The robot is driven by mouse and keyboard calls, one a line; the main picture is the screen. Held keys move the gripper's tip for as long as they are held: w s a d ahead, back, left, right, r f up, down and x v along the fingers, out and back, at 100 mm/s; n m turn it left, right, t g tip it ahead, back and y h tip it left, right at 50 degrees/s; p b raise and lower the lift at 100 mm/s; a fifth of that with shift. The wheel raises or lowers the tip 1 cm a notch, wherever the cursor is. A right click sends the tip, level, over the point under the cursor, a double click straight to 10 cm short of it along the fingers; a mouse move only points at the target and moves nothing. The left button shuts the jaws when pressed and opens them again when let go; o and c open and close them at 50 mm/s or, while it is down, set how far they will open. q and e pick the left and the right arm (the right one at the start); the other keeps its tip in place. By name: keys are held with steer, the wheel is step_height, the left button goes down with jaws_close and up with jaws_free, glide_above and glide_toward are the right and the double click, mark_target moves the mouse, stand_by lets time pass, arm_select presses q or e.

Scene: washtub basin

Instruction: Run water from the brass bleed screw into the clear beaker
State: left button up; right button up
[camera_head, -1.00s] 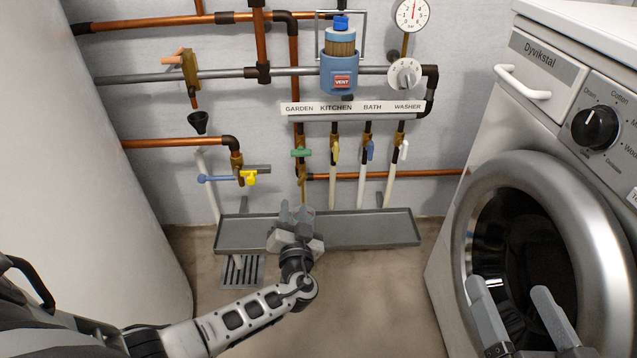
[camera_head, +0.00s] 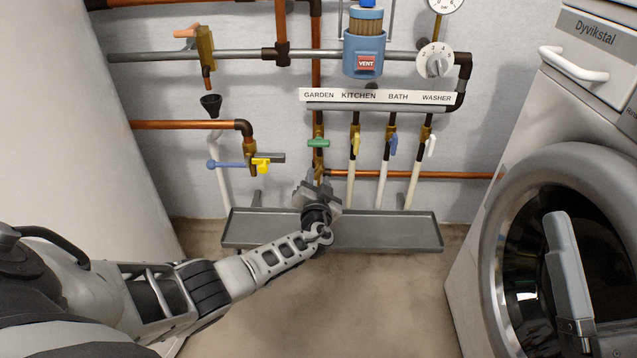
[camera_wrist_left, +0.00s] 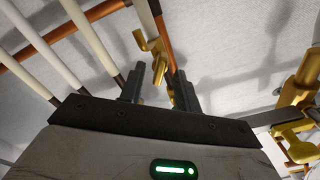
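My left gripper (camera_head: 316,182) is up at the brass fitting (camera_head: 318,163) under the green-handled GARDEN valve (camera_head: 318,143). In the left wrist view its two fingers (camera_wrist_left: 160,80) stand apart, with a brass fitting (camera_wrist_left: 158,62) beyond and between them; I see no contact. I cannot tell which brass part is the bleed screw. No clear beaker can be made out, and no running water shows.
A grey tray (camera_head: 400,236) lies along the wall under the pipes. A brass block (camera_head: 205,50) hangs above a black funnel (camera_head: 211,104). The washer (camera_head: 470,270) stands right. Floor in front is clear.

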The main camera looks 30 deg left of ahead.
arm_select(q)
steer(key=shift+x, duration=0.75)
jaws_close()
arm_select(e)
steer(key=shift+s+a+r+n+g+y, duration=0.1)
steer(key=shift+s+r+n+g+y, duration=0.15)
steer(key=shift+n+y, duration=0.25)
steer(key=shift+s+r+n+g+y, duration=0.15)
steer(key=shift+r+n+y, duration=0.2)
steer(key=shift+n, duration=0.25)
arm_select(q)
steer(key=shift+m, duration=0.3)
steer(key=m, duration=1)
steer(key=shift+m, duration=0.4)
